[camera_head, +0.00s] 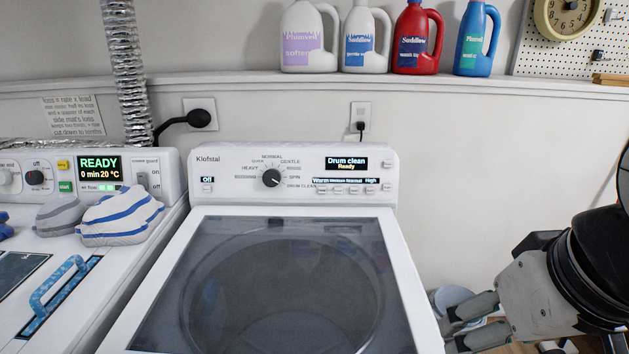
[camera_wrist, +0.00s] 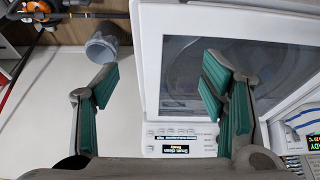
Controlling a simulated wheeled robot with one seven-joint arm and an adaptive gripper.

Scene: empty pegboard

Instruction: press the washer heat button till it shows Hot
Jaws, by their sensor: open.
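The white washer (camera_head: 202,222) stands in the middle of the head view with its dark glass lid shut. Its control panel (camera_head: 222,160) has a dial (camera_head: 271,178) and a display (camera_head: 346,163) reading "Drum clean Ready". A row of small buttons sits below labels at the right; the leftmost label (camera_head: 321,180) reads "Warm", with a small button (camera_head: 322,190) under it. My gripper (camera_head: 452,326) is open and empty, low to the right of the washer, apart from the panel. In the wrist view the open fingers (camera_wrist: 160,85) show, with the washer display (camera_wrist: 168,149) beyond them.
A second white machine (camera_head: 90,255) stands at left, with cloths (camera_head: 120,218) on top. Detergent bottles (camera_head: 416,40) line the shelf (camera_head: 250,77) above. A grey bucket (camera_wrist: 102,45) is on the floor at right of the washer. The wall right of the panel is clear.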

